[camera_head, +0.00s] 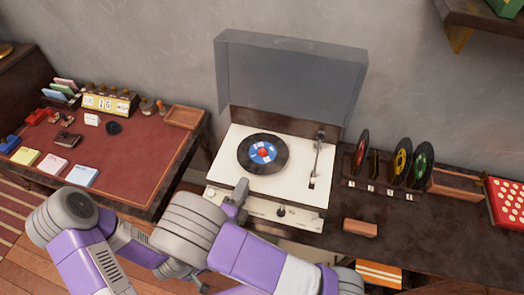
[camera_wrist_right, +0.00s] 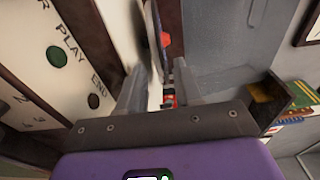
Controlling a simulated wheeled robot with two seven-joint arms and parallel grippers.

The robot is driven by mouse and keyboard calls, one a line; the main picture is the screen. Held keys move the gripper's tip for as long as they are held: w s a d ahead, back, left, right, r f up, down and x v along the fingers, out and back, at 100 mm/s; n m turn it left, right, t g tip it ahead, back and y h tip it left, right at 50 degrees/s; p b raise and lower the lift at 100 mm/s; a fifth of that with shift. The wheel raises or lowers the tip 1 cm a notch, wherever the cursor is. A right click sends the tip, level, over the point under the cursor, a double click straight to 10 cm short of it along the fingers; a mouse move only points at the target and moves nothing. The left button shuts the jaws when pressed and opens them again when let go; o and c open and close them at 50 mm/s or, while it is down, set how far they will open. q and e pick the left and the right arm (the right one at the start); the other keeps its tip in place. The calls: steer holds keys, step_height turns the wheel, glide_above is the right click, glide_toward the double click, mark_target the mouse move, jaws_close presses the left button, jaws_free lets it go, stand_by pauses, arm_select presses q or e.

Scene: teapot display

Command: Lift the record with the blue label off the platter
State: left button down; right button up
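The black record with a blue label and red centre (camera_head: 263,153) lies on the platter of the cream turntable (camera_head: 236,190). In the right wrist view this record (camera_wrist_right: 154,38) shows nearly edge-on, ahead of the fingers. My right gripper (camera_head: 241,193) is at the turntable's front edge, in front of the record and apart from it. In the right wrist view its two fingers (camera_wrist_right: 160,90) stand apart with nothing held between them. The platter is mostly hidden under the record.
The tonearm (camera_head: 316,160) is right of the record. The clear lid (camera_head: 290,80) stands open behind. A rack of several records (camera_head: 388,163) and a brown block (camera_head: 360,228) are at right. A red-topped desk (camera_head: 130,160) with small items is at left.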

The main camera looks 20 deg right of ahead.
mark_target(251, 183)
steer(key=x, duration=0.2)
steer(key=b+x, duration=0.1)
steer(key=x, duration=0.1)
steer(key=shift+s+d, duration=0.3)
steer(key=shift+w+d+r, duration=0.1)
steer(key=shift+w+d, duration=0.1)
steer(key=shift+w, duration=0.1)
jaws_close()
